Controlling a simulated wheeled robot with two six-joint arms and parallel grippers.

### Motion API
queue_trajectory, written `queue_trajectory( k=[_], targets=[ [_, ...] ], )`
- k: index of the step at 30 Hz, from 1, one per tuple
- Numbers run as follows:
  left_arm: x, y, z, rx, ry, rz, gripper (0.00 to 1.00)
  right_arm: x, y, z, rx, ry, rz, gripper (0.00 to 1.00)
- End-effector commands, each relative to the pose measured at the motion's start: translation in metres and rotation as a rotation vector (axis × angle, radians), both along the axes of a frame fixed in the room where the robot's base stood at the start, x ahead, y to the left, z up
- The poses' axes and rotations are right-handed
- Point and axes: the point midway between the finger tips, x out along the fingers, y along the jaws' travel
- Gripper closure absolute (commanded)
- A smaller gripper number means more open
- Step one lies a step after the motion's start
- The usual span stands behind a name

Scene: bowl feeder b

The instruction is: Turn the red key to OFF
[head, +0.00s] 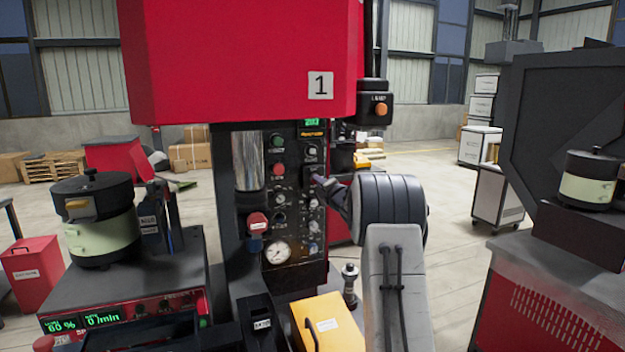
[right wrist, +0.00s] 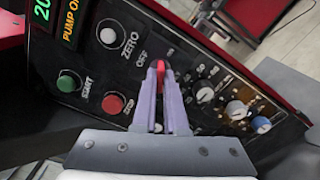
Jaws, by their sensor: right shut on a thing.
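The red key (right wrist: 160,68) is in the dark control panel (right wrist: 112,76), near the word OFF. A second small mark beside it is too small to read. My right gripper (right wrist: 162,76) is shut on the key, with one pale purple finger on each side of it. In the head view my right gripper (head: 322,182) reaches the panel (head: 290,236) from the right, and its fingers and the panel hide the key there. Which position the key points to I cannot tell. My left gripper is not in view.
A green START button (right wrist: 68,81), a red STOP button (right wrist: 113,104) and a white ZERO button (right wrist: 108,36) sit left of the key. Several knobs (right wrist: 236,110) are to the right. A yellow box (head: 326,324) stands below the panel. A red housing (head: 235,60) hangs above.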

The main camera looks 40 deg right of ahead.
Motion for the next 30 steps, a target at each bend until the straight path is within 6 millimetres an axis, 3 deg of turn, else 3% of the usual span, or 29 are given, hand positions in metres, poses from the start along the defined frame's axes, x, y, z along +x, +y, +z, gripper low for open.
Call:
queue_trajectory(
  k=[30],
  targets=[
    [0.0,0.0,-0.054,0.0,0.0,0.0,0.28,0.0,0.0,-0.004,-0.298,0.073,-0.002,1.0]
  ],
)
